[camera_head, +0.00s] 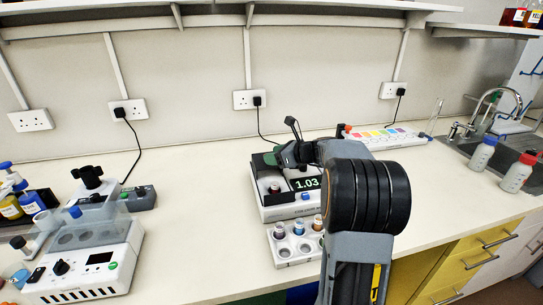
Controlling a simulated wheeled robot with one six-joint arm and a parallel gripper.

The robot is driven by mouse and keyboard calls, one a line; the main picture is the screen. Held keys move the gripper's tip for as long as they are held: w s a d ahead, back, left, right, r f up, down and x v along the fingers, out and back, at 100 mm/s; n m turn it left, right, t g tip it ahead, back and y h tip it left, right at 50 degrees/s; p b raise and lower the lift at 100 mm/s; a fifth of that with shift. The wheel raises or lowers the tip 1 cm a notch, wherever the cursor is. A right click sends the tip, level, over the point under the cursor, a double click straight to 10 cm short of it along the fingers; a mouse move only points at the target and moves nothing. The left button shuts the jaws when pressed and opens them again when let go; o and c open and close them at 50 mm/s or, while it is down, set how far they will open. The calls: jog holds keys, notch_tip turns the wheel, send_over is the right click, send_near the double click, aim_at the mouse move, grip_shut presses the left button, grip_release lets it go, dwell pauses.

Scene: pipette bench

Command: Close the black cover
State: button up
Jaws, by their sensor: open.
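A white bench device (268,215) with a black top section and a lit display (307,183) reading 1.03 stands near the middle of the bench. A dark open bay with a small pale round part (274,188) shows on its left side. A dark green piece (270,158) shows at its back left, beside my gripper. My gripper (281,156) is over the back of the device, its jaws small and dark here. I cannot tell whether it touches anything. My arm hides the device's right side, and I cannot clearly make out the black cover.
A white rack (283,252) with several small vials stands in front of the device. A colour-striped white box (387,136) is behind on the right. Another white machine (88,277) with a clear lid is at the left. The bench between them is clear.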

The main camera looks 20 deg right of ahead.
jog(key=shift+x, duration=0.8)
jog(key=shift+c, duration=0.4)
grip_shut()
